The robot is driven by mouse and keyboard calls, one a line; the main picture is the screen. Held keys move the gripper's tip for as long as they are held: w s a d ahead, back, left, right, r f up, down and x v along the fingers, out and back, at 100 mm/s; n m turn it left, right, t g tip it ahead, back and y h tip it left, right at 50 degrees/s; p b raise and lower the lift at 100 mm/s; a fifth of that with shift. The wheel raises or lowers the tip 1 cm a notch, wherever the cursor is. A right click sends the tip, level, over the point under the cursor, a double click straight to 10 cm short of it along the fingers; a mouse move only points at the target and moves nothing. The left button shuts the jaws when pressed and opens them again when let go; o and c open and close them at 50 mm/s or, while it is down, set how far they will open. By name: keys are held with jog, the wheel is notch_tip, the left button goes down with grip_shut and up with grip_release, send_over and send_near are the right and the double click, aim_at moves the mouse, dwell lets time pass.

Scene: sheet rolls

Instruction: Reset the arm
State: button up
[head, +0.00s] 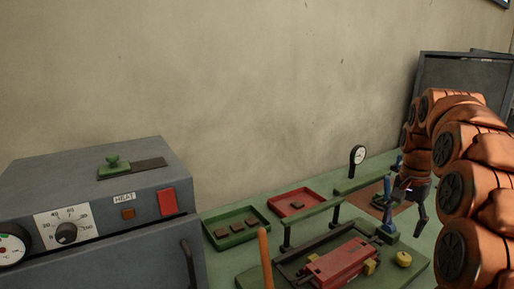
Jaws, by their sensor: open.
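My gripper (413,206) hangs at the end of my orange arm at the right of the head view, with its fingers pointing down. It is open, and I see nothing held in it. It is above the right part of the green bench (228,272), close to a small blue upright fixture (388,222). Part of the gripper is hard to make out against the fixture and the brown mat (372,199) behind it.
A grey heater box (90,185) with dials stands at the left. A red block (340,262) sits in a frame at the front. A dial gauge (357,155) stands behind.

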jog(key=s+a+r+n+p, duration=0.2)
jog(key=s+a+n+p, duration=0.35)
jog(key=s+a, duration=0.9)
jog(key=s+a+f+n+p, duration=0.1)
jog(key=s+f+n, duration=0.1)
jog(key=s, duration=0.8)
jog(key=s+a+f+n+g+p, duration=0.1)
jog(key=s+a+f+n+p, duration=0.1)
jog(key=s, duration=0.7)
jog(key=shift+s+f, duration=0.2)
jog(key=shift+s, duration=0.15)
